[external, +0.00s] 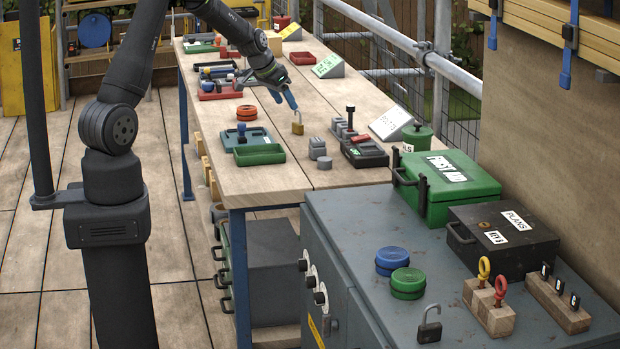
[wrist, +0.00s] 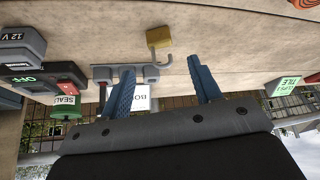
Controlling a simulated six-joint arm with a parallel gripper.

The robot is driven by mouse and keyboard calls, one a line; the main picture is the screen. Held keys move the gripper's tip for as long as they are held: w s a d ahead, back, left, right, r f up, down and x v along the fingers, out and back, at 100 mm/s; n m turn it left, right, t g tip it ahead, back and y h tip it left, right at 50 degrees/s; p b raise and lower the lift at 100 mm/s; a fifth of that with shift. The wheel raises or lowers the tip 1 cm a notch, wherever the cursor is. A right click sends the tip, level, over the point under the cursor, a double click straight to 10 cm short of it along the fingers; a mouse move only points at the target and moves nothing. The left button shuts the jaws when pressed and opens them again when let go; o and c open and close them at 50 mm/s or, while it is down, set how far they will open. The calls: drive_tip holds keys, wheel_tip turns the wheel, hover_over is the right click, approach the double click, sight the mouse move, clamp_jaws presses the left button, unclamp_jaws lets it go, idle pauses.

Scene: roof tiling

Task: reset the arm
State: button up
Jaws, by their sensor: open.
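My gripper (external: 284,99) is above the wooden bench (external: 230,180), a little above and left of a brass padlock (external: 297,128). Its blue fingers are apart, with nothing seen between them. In the wrist view my gripper (wrist: 163,88) shows its two blue fingers spread, and the padlock (wrist: 158,33) with its grey open shackle is just beyond them. The padlock appears upright on the bench in the external view, apart from the fingers. My arm reaches from the left over the bench.
Near the gripper are red discs (external: 246,113), a green tray (external: 259,154), grey blocks (external: 317,148) and a dark device (external: 363,152). A grey cabinet (external: 340,215) in front holds a green first aid box (external: 446,200) and a black box (external: 500,240). Scaffold rails edge the bench's far side.

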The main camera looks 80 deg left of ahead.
sight(297, 123)
drive_tip(key=a+v, duration=0.1)
drive_tip(key=v, duration=0.3)
drive_tip(key=x, duration=0.8)
drive_tip(key=d+x, duration=0.1)
drive_tip(key=x, duration=0.3)
drive_tip(key=shift+f, duration=0.2)
wheel_tip(297, 123, up, 5)
drive_tip(key=shift+d+f, duration=0.1)
drive_tip(key=shift+d, duration=0.1)
drive_tip(key=d+r, duration=0.7)
drive_tip(key=d, duration=0.5)
wheel_tip(297, 123, up, 7)
drive_tip(key=w, duration=0.1)
drive_tip(key=w+d+m+h, duration=0.1)
drive_tip(key=w+d, duration=0.4)
drive_tip(key=d, duration=0.6)
drive_tip(key=w+d+m+h, duration=0.1)
drive_tip(key=w+d+m, duration=0.3)
drive_tip(key=d, duration=0.7)
drive_tip(key=shift+w+f+m+h, duration=0.3)
drive_tip(key=shift+w+h, duration=0.1)
drive_tip(key=shift+w, duration=0.65)
